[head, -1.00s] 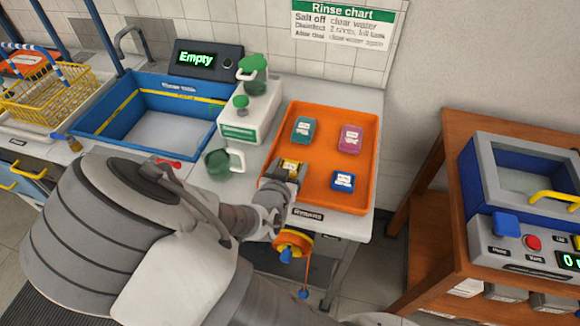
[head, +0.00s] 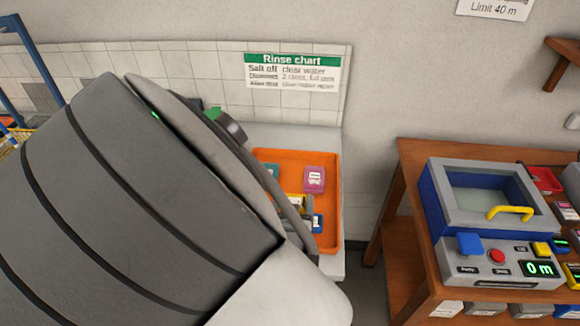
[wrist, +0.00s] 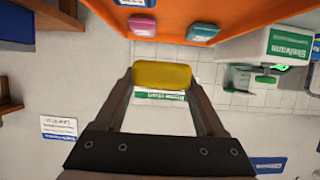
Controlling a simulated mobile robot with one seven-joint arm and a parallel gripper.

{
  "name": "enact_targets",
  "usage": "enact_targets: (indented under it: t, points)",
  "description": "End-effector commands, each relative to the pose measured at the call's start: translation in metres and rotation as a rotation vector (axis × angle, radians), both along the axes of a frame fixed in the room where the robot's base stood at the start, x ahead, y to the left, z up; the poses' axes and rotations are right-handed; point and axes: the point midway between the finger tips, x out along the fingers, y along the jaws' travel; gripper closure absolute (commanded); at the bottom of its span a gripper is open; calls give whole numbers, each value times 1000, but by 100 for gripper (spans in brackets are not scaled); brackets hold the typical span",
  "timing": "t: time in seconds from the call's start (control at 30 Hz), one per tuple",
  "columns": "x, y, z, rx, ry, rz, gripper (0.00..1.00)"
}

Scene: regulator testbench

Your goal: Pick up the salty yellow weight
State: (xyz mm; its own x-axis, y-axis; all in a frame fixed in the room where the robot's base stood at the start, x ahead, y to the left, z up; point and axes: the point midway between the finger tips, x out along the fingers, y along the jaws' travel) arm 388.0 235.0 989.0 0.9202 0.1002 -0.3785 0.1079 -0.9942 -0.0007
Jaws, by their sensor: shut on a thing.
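The yellow weight (wrist: 162,75) is between the two fingers of my gripper (wrist: 161,84) in the wrist view, and the fingers are shut on its sides. Only one plain face of it shows there; I cannot make out salt on it. In the head view a small part of the yellow weight (head: 297,201) shows over the orange tray (head: 328,240), and my arm hides most of the gripper. How high it is above the tray floor I cannot tell.
A pink weight (head: 314,180), a blue weight (head: 318,223) and a partly hidden teal weight (head: 272,171) are in the tray. My arm covers the sink side. At right, a wooden table (head: 415,165) bears a grey-blue machine (head: 490,255) reading "0 m".

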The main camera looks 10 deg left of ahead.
Motion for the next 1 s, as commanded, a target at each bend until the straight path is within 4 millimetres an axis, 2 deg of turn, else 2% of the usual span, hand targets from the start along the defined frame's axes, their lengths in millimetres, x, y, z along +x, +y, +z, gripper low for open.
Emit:
enact_targets:
  t: [0.03, 0.4, 1.0]
  points:
    - [1, 1, 9, -5, -6, 1, 100]
    - [2, -5, 18, -11, -19, 0, 100]
    - [-3, -19, 16, -2, -2, 2, 100]
